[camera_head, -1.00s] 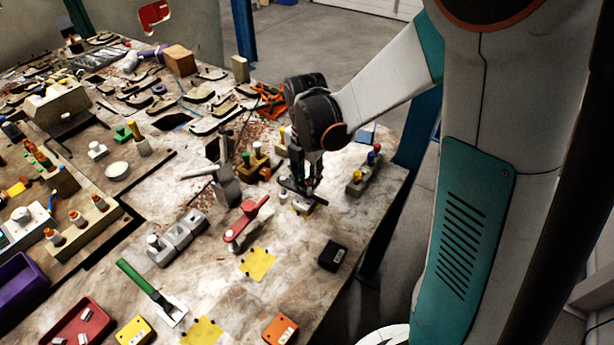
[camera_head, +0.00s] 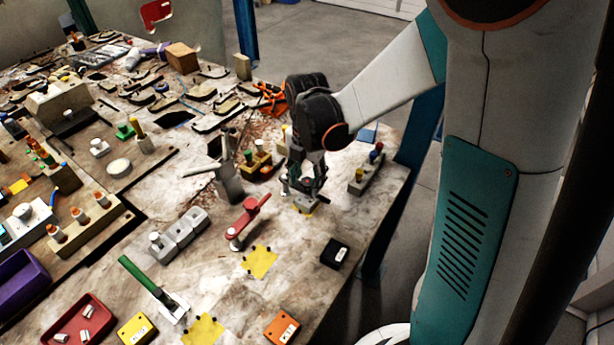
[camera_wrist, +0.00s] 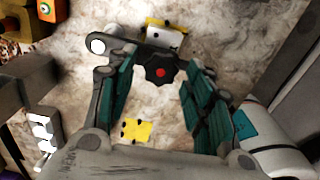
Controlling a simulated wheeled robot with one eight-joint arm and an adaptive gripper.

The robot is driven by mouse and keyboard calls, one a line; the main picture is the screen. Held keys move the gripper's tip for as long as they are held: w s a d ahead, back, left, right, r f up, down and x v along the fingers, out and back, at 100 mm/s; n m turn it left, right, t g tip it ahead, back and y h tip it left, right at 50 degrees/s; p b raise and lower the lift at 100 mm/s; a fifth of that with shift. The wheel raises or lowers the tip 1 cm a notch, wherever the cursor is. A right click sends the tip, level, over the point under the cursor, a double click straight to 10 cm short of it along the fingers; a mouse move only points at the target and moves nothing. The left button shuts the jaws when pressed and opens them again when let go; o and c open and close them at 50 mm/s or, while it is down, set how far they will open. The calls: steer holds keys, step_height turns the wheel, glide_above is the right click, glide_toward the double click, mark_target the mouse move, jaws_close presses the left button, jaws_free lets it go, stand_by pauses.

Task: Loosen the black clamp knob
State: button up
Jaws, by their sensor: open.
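The black clamp knob (camera_wrist: 160,71), lobed with a red dot at its centre, shows in the wrist view beside a pale block (camera_wrist: 166,36) with yellow edges. My gripper (camera_wrist: 152,78) is open, its teal-padded fingers on either side of the knob. I cannot tell whether the pads touch it. In the head view my gripper (camera_head: 306,186) points down over the pale block (camera_head: 304,205) near the table's right edge. Its fingers mostly hide the knob there.
A post block with coloured caps (camera_head: 366,172) stands just right of my gripper. A red-handled clamp (camera_head: 247,220) lies to the left, with a grey lever fixture (camera_head: 228,180) behind it. A black box (camera_head: 334,253) and a yellow patch (camera_head: 259,262) sit nearer the front.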

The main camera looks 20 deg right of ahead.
mark_target(307, 182)
step_height(307, 182, up, 12)
stand_by(0.6)
stand_by(0.4)
steer(key=s+r+m+t, duration=0.1)
steer(key=s+m+t, duration=0.2)
steer(key=s+m, duration=0.4)
steer(key=s+r+m+t, duration=0.2)
steer(key=s+m, duration=0.6)
steer(key=m, duration=1)
steer(key=shift+d+r+m+t, duration=0.2)
steer(key=shift+m+t, duration=0.1)
steer(key=shift+t, duration=0.8)
